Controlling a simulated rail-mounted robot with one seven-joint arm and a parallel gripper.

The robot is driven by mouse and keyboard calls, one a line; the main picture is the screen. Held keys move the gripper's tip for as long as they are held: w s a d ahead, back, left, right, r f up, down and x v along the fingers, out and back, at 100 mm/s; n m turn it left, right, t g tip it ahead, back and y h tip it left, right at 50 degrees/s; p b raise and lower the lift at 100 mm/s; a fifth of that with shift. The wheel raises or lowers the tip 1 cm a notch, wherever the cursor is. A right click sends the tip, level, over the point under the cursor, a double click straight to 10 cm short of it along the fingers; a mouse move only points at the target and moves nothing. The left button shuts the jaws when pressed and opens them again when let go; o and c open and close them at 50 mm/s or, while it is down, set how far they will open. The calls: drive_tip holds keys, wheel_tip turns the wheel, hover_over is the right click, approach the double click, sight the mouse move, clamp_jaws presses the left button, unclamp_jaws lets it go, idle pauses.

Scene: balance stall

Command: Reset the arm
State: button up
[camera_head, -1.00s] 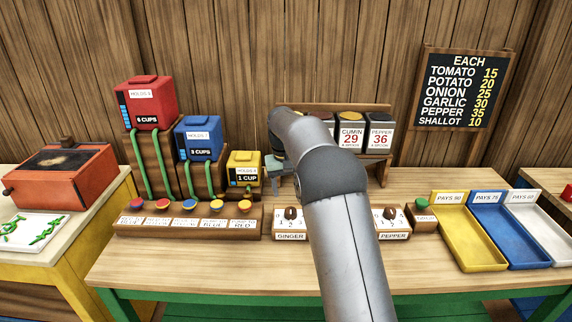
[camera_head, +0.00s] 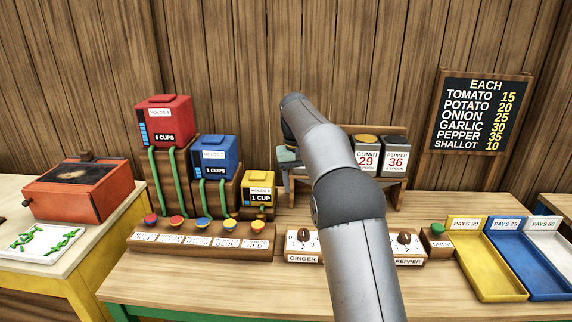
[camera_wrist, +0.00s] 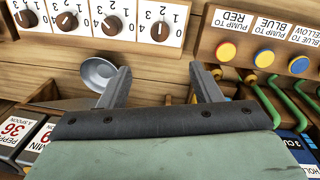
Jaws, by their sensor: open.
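My arm (camera_head: 352,218) reaches from the bottom of the head view up over the middle of the stall table. The teal body of my gripper (camera_head: 287,154) shows only in part behind it, in front of the spice rack, and its fingers are hidden there. In the wrist view my gripper (camera_wrist: 161,80) has its two fingers wide apart with nothing between them. A small shiny metal dish (camera_wrist: 98,73) lies beyond and beside the left finger, and that finger partly covers it.
A row of dials (camera_wrist: 112,22) and pump buttons (camera_wrist: 265,58) lie near my fingers in the wrist view. Red (camera_head: 165,120), blue (camera_head: 217,156) and yellow (camera_head: 259,188) dispensers stand left. Pay trays (camera_head: 487,268) lie right. The table front (camera_head: 200,280) is clear.

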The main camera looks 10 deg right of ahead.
drive_tip(key=s+f, duration=0.3)
drive_tip(key=s, duration=1.1)
drive_tip(key=s+f, duration=0.3)
drive_tip(key=s, duration=1)
drive_tip(key=s+d+f, duration=0.1)
drive_tip(key=s+f, duration=0.2)
drive_tip(key=s, duration=1.1)
drive_tip(key=shift+s+f+y, duration=0.35)
drive_tip(key=shift+y, duration=0.05)
